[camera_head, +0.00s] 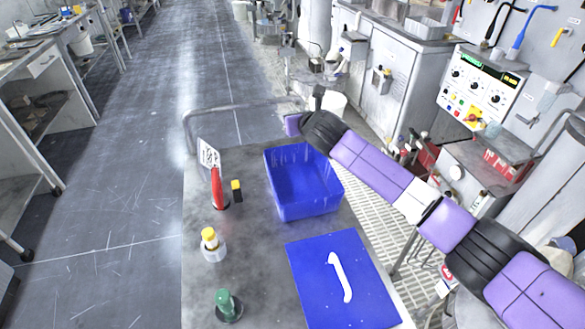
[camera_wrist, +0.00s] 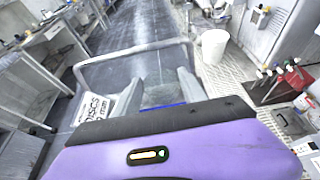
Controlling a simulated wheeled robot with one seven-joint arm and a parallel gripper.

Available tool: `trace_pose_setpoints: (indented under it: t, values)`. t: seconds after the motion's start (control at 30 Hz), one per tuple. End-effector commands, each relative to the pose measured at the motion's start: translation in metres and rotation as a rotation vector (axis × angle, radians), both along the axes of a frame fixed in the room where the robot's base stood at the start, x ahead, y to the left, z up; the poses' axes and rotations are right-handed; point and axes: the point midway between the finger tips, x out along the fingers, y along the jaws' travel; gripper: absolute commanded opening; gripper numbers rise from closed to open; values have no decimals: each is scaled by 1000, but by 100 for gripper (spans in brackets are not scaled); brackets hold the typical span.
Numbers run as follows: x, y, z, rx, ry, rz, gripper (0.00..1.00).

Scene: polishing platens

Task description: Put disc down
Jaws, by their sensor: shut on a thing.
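My gripper (camera_wrist: 158,80) shows in the wrist view as two grey fingers set apart, with a flat greyish piece between them that I take to be the disc (camera_wrist: 158,95); its outline is hard to make out. In the head view my arm reaches in from the right and its end is over the far end of the blue bin (camera_head: 303,206); the fingers and the disc cannot be made out there.
The grey cart top (camera_head: 260,265) carries a red pointed item (camera_head: 217,188), a yellow-capped bottle (camera_head: 212,247) and a green-knobbed item (camera_head: 227,305) along its left side. A rail (camera_wrist: 135,53) bounds the far end.

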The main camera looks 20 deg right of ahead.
Motion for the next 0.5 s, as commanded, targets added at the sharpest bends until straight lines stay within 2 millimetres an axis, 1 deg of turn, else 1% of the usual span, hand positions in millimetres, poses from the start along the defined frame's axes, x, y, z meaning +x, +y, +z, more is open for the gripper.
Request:
trace_pose_setpoints:
  t: [0.03,0.3,0.4,0.5]
  values:
    - [-1,1,-16,3,5,0,5]
    - [-1,2,-82,1,5,1,5]
    - [0,2,-104,2,3,1,5]
    - [0,2,-119,3,2,1,5]
